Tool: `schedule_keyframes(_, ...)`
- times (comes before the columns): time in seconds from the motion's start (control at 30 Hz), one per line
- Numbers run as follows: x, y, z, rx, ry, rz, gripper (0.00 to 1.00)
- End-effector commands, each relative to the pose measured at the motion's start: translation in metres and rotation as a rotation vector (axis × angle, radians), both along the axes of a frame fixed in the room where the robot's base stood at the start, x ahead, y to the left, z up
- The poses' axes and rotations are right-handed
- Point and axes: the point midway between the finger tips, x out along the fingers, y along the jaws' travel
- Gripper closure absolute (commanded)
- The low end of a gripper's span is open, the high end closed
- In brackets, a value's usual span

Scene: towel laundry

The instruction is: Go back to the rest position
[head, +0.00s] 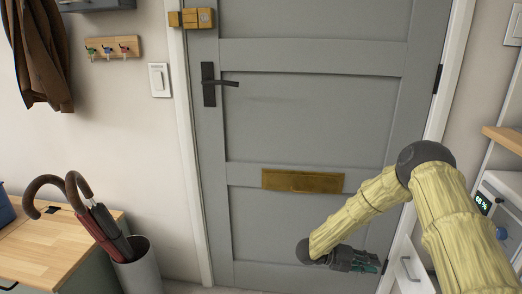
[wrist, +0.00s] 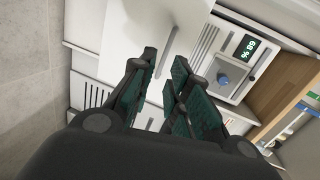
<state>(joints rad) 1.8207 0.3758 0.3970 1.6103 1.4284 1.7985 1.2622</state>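My gripper (head: 358,260) is at the lower right of the head view, in front of the grey door (head: 300,130). It hangs in the air at the end of my bent arm. In the wrist view my gripper (wrist: 160,85) has its two green-padded fingers apart, with nothing between them. Beyond the fingers is a white appliance (wrist: 215,72) with a blue knob and a display reading 68 %. It also shows at the right edge of the head view (head: 494,188).
An umbrella stand (head: 140,272) with umbrellas stands at the lower left, beside a wooden-topped cabinet (head: 40,245). A white drawer front with a handle (head: 408,268) is close to the right of my gripper. A wooden shelf (head: 505,138) juts in at the right.

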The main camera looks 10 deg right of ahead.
Motion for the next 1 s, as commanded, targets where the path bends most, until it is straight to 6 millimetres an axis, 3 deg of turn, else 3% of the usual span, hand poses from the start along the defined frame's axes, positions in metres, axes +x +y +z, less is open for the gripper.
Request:
schedule_keyframes(0.27,-0.010,0.042,-0.073,0.105,0.380,0.564,0.82)
schedule_keyframes(0.47,-0.050,0.096,-0.134,0.169,0.774,1.043,0.82)
schedule_keyframes(0.57,-0.087,0.125,-0.161,0.194,0.987,1.282,0.82)
schedule_keyframes(0.7,-0.153,0.162,-0.189,0.219,1.278,1.603,0.82)
schedule_keyframes(0.83,-0.221,0.187,-0.202,0.235,1.514,1.874,0.82)
schedule_keyframes(1.0,-0.299,0.207,-0.203,0.246,1.743,2.159,0.82)
